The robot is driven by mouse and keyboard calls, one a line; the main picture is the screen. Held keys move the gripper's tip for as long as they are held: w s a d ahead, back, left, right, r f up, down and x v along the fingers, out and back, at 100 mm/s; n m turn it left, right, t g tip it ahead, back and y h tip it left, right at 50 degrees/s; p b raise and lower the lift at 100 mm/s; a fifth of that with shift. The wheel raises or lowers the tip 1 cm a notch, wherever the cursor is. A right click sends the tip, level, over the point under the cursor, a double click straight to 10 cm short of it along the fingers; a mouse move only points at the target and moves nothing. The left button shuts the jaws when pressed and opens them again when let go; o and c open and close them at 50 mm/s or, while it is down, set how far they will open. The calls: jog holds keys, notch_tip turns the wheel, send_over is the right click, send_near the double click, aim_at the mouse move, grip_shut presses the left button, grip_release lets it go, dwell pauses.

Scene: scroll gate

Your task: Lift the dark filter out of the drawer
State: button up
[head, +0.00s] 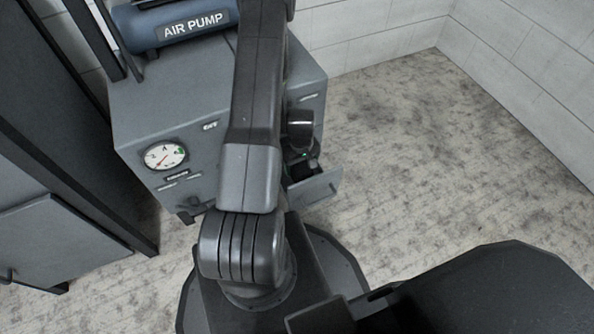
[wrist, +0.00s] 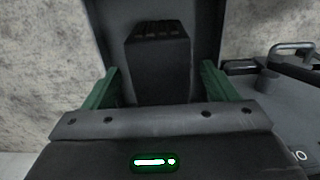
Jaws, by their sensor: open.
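The dark filter (wrist: 158,62) is a black block with a ridged end, lying in the grey drawer (wrist: 105,30) in the wrist view. My gripper (wrist: 160,68) is open, with one green finger on each side of the filter and a gap on both sides. I cannot tell how deep the fingers reach. In the head view the open drawer (head: 318,187) sticks out from the pump cabinet, below my gripper (head: 303,163). My arm hides part of the drawer there, and I cannot make out the filter.
The grey cabinet (head: 130,110) carries a round gauge (head: 166,155) and a blue air pump (head: 160,22). A metal handle (wrist: 292,48) shows to the right in the wrist view. A dark locker stands at the left. The concrete floor (head: 410,150) to the right is clear.

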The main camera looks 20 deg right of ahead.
notch_tip(320, 180, down, 3)
jog(key=shift+r+b, duration=0.2)
jog(key=shift+b, duration=0.2)
jog(key=shift+c, duration=0.4)
jog(key=c, duration=1)
jog(key=shift+c, duration=0.2)
jog(key=shift+r, duration=0.15)
